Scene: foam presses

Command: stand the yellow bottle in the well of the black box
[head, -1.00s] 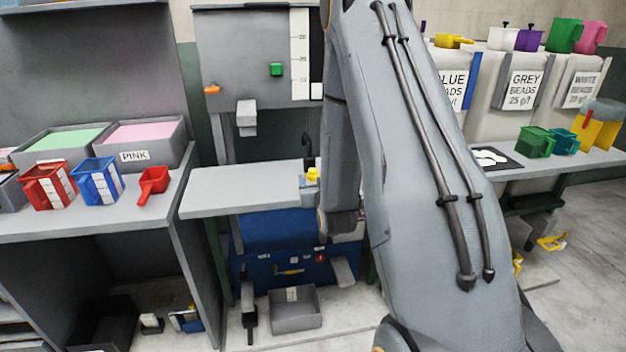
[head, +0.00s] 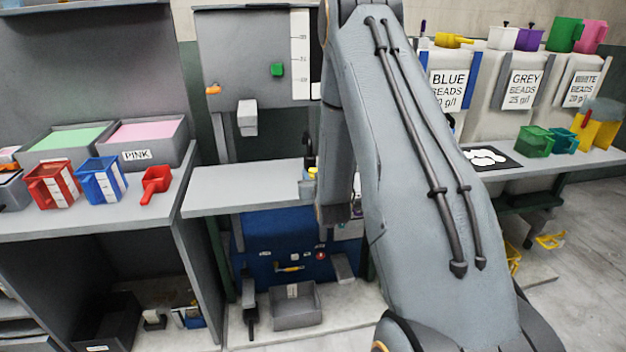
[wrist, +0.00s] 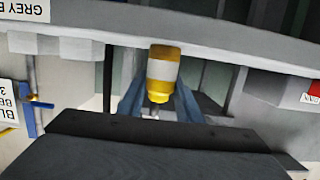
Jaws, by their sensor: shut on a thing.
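The yellow bottle (wrist: 162,72) with a white band shows in the wrist view, its narrow yellow end towards the camera. My gripper (wrist: 158,92) is shut on it, with a blue-grey finger on each side. In the head view a small bit of yellow (head: 313,171) shows beside my arm, above the grey table; my arm hides most of that spot. I cannot make out the black box with its well for certain in either view.
A grey table (head: 240,187) stands in the middle, its left part bare. A blue machine (head: 280,250) and a grey bin (head: 293,305) are below it. Red (head: 52,187) and blue (head: 102,182) jugs stand on the left bench. A dark bin (head: 108,322) sits underneath.

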